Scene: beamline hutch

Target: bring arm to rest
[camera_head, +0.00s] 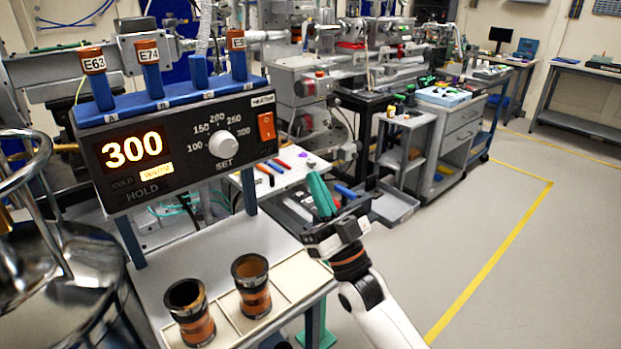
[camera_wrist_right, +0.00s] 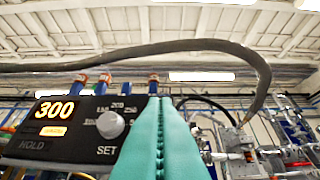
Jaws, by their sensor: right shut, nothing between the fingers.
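My right gripper (camera_head: 320,194) has teal fingers that are shut with nothing between them. It points up, to the right of the black controller box (camera_head: 180,148) and beyond the front edge of the white shelf. In the right wrist view the teal fingers (camera_wrist_right: 162,135) stand together in front of the controller box (camera_wrist_right: 75,130). My right arm (camera_head: 375,305) comes in from the bottom right. My left gripper is not in view.
The controller reads 300, with tubes labelled E63, E74 and E5-something above it. Two copper-and-black cups (camera_head: 190,312) (camera_head: 252,285) stand on the white shelf (camera_head: 225,332). A shiny metal vessel (camera_head: 50,290) is at the left. Open floor (camera_head: 450,240) lies to the right.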

